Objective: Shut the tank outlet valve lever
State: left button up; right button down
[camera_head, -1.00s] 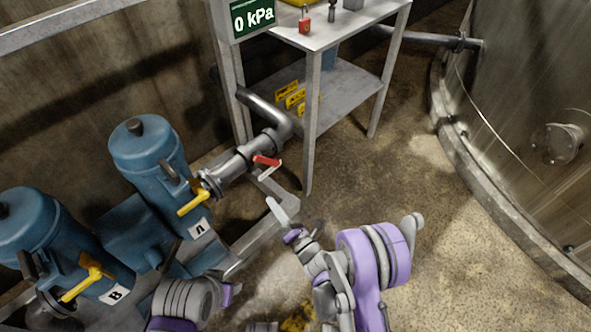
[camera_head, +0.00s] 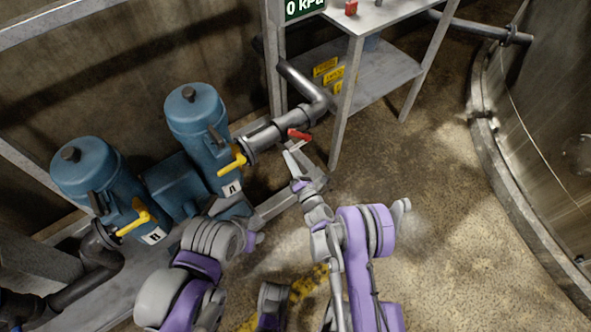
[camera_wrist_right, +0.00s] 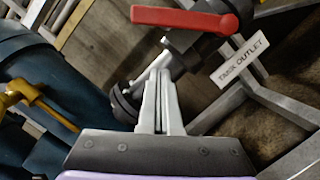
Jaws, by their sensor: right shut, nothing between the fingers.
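The red valve lever (camera_head: 300,134) sits on the dark grey pipe (camera_head: 268,137) below the shelf unit. In the right wrist view the lever (camera_wrist_right: 185,20) runs nearly across the picture, joined to the valve at its right end. A white tag there reads TANK OUTLET (camera_wrist_right: 241,62). My right gripper (camera_head: 290,152) is shut and empty, with its fingertips close to the lever. In the wrist view its fingers (camera_wrist_right: 160,82) point at the valve just below the lever; whether they touch it I cannot tell.
Two blue units (camera_head: 197,118) with yellow handles (camera_head: 232,162) stand left of the valve. A grey shelf unit (camera_head: 385,72) stands behind it, one leg close to the pipe. A large metal tank (camera_head: 550,110) is at the right. The floor between is clear.

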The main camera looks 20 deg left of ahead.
aim_at(299, 134)
jog(key=shift+w+d+r, duration=0.2)
jog(key=shift+w+r, duration=0.5)
jog(key=shift+w, duration=0.25)
jog(key=shift+w+d+r, duration=0.2)
jog(key=shift+w+r, duration=0.5)
jog(key=shift+w, duration=0.25)
